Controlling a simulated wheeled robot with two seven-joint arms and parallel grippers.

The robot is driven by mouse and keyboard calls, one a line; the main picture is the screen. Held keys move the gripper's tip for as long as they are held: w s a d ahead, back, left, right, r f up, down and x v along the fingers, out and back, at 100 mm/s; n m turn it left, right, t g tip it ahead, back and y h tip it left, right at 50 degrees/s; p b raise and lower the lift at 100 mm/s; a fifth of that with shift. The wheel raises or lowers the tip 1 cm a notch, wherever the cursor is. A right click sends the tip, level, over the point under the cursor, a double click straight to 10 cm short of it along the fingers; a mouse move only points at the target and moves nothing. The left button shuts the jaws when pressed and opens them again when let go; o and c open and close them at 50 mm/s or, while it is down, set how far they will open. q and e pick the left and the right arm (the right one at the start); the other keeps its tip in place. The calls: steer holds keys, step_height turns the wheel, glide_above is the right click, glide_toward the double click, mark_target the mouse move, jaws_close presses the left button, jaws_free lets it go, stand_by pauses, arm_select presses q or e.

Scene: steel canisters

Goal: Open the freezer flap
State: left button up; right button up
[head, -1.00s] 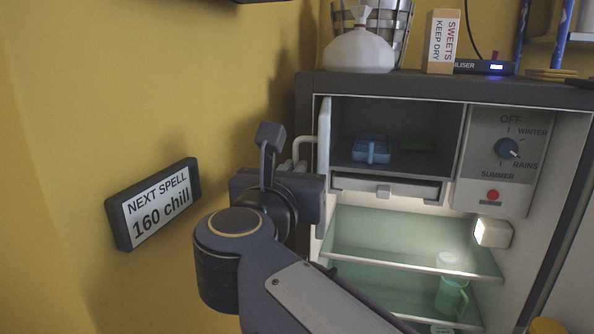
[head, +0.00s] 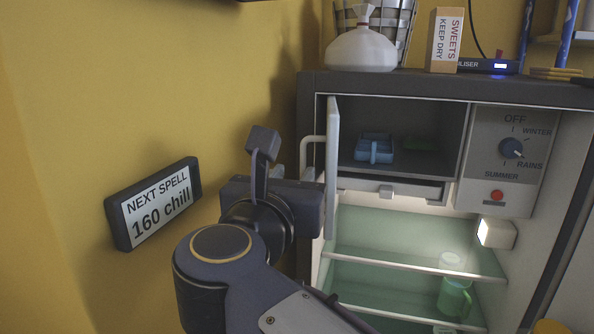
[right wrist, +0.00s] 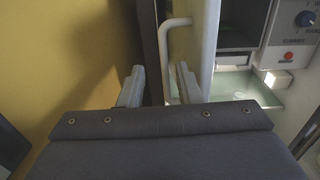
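The freezer flap (head: 332,150) is a white panel at the cabinet's upper left. It stands swung outward, nearly edge-on in the head view, and the freezer compartment (head: 348,135) is uncovered. Its pale bar handle (head: 306,152) is on the flap's left, outer face. In the right wrist view the flap (right wrist: 208,50) and handle (right wrist: 167,60) are just ahead of my right gripper (right wrist: 158,88). The gripper is open, with the handle's bar lined up between its fingers; I cannot tell whether they touch it. My left gripper is out of view.
A white sack (head: 361,50) and a sweets box (head: 446,40) stand on the cabinet. A sign (head: 155,205) hangs on the yellow wall at left.

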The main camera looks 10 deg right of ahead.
steer(key=v, duration=0.4)
steer(key=shift+s+a, duration=0.1)
steer(key=shift+s, duration=0.1)
steer(key=shift+c, duration=1)
steer(key=shift+n, duration=0.3)
steer(key=d+p, duration=0.1)
steer(key=s+d+r+p, duration=0.1)
steer(key=d+r+p, duration=0.1)
steer(key=shift+s+d+r, duration=0.15)
steer(key=shift+s+d, duration=0.15)
steer(key=shift+d, duration=0.05)
jaws_close()
steer(key=d+f+n+g+p, duration=0.1)
steer(key=d+n+p, duration=0.2)
steer(key=d+p, duration=0.15)
steer(key=s+a+f+n+t+y+p, duration=0.25)
steer(key=a+f+n+p, duration=0.25)
steer(key=n+p, duration=1)
steer(key=w+d+n+p, duration=0.1)
steer(key=w+d+p, duration=0.1)
steer(key=w, duration=0.7)
steer(key=shift+d+y+p, duration=0.2)
steer(key=shift+y+p, duration=0.1)
steer(key=shift+y, duration=0.05)
